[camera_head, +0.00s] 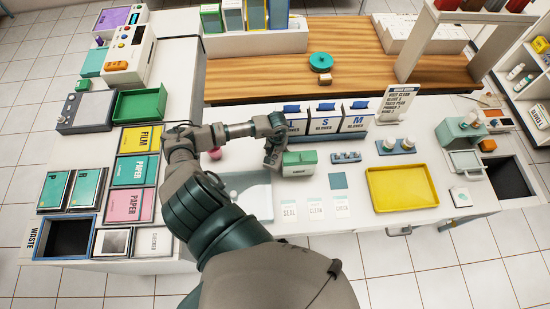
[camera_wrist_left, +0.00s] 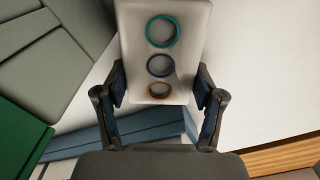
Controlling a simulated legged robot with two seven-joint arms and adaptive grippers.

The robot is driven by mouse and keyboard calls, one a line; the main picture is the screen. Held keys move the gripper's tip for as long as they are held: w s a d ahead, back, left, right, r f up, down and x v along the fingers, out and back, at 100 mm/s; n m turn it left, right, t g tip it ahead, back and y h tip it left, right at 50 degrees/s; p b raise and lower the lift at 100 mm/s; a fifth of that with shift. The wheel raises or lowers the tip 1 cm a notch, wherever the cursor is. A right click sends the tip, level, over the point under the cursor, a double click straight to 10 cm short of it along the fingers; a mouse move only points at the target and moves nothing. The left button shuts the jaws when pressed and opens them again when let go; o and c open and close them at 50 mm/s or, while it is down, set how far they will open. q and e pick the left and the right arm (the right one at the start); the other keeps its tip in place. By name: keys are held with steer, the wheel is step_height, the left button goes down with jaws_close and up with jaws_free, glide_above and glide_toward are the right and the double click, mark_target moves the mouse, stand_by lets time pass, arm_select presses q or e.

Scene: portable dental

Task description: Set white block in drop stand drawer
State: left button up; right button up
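The white block (camera_wrist_left: 138,50), with teal, blue and orange rings on its face, sits between the fingers of my left gripper (camera_wrist_left: 160,88) in the left wrist view. The pads press against its two sides. In the head view my left gripper (camera_head: 270,160) is above the worktop, just left of a small green box (camera_head: 299,158), and the block is not clearly visible there. At the right stands a teal stand (camera_head: 462,128) with a pale open drawer or tray (camera_head: 466,160) at its front; I cannot tell for sure that it is the drop stand. My right gripper is not in view.
A yellow tray (camera_head: 402,188) lies on the worktop between my gripper and the teal stand. White glove boxes (camera_head: 323,122) stand behind. Small white bottles (camera_head: 408,143) and labelled cards (camera_head: 315,209) are nearby. A dark open bin (camera_head: 510,178) is at the far right.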

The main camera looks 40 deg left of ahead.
mark_target(277, 154)
arm_select(q)
steer(key=shift+a, duration=0.1)
steer(key=c, duration=0.7)
steer(key=shift+r, duration=0.65)
step_height(277, 154, up, 17)
steer(key=b, duration=0.2)
steer(key=w+d+r+m, duration=0.1)
steer(key=w+d, duration=0.3)
steer(key=d, duration=0.5)
steer(key=w+d+r+m, duration=0.1)
steer(key=w+d+m, duration=0.2)
steer(key=d, duration=0.7)
steer(key=shift+w+d, duration=0.3)
steer(key=shift+w, duration=0.5)
